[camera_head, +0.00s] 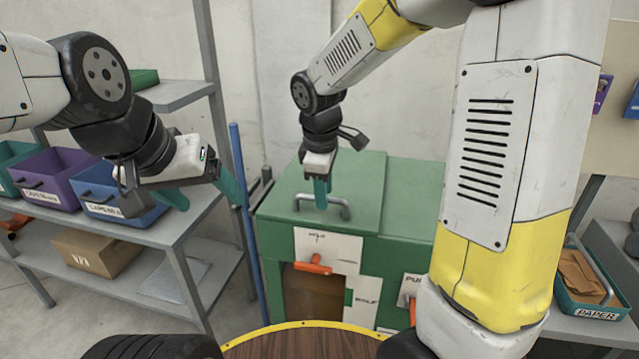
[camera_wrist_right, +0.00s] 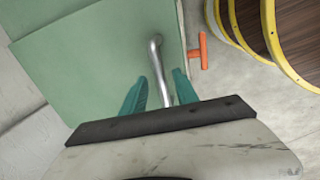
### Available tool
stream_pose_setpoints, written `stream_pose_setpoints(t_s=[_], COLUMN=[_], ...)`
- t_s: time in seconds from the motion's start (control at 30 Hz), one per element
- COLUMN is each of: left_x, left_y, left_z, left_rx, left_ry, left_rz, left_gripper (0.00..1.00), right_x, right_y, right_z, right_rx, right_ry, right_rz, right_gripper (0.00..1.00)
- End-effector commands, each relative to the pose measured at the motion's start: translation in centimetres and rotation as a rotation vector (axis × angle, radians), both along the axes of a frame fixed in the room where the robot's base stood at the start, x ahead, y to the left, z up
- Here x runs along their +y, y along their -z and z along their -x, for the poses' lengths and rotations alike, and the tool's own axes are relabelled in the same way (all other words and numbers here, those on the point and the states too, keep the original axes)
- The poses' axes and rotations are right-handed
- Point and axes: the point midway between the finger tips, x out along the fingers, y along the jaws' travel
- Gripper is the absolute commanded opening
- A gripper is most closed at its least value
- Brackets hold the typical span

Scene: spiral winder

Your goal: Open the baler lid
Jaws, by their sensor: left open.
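The green baler (camera_head: 400,190) stands at the centre with its flat green lid (camera_head: 362,185) lying closed on top. A grey bar handle (camera_head: 342,207) is fixed on the lid near its front edge. My right gripper (camera_head: 321,192) points down at the handle. In the right wrist view its teal fingers (camera_wrist_right: 160,92) are open, one on each side of the handle (camera_wrist_right: 156,62), with gaps between fingers and bar. My left gripper (camera_head: 203,192) is open and empty, left of the baler in front of the shelf.
A grey shelf (camera_head: 185,228) with purple (camera_head: 62,172) and blue bins (camera_head: 100,190) stands at the left. An orange latch handle (camera_head: 314,265) is on the baler's front. A blue pole (camera_head: 246,220) stands beside the baler. A round wooden top (camera_head: 300,345) with a yellow rim is in front.

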Motion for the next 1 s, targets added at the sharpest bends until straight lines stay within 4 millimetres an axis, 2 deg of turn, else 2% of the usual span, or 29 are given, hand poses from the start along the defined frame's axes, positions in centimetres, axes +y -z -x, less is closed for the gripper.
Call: stream_pose_setpoints(t_s=[0.23, 0.4, 1.0], left_x=[0.00, 0.00, 0.00], left_y=[0.01, 0.01, 0.01], left_z=[-0.01, -0.01, -0.01], left_rx=[0.000, 0.000, 0.000], left_ry=[0.000, 0.000, 0.000], left_rz=[0.000, 0.000, 0.000], left_gripper=[0.77, 0.77, 0.77], right_x=[-0.01, 0.00, 0.00], right_y=[0.08, 0.06, 0.03], right_z=[-0.01, -0.01, -0.02], right_rx=[0.000, 0.000, 0.000], right_ry=[0.001, 0.001, 0.001], right_rz=[0.000, 0.000, 0.000], right_gripper=[0.34, 0.01, 0.00])
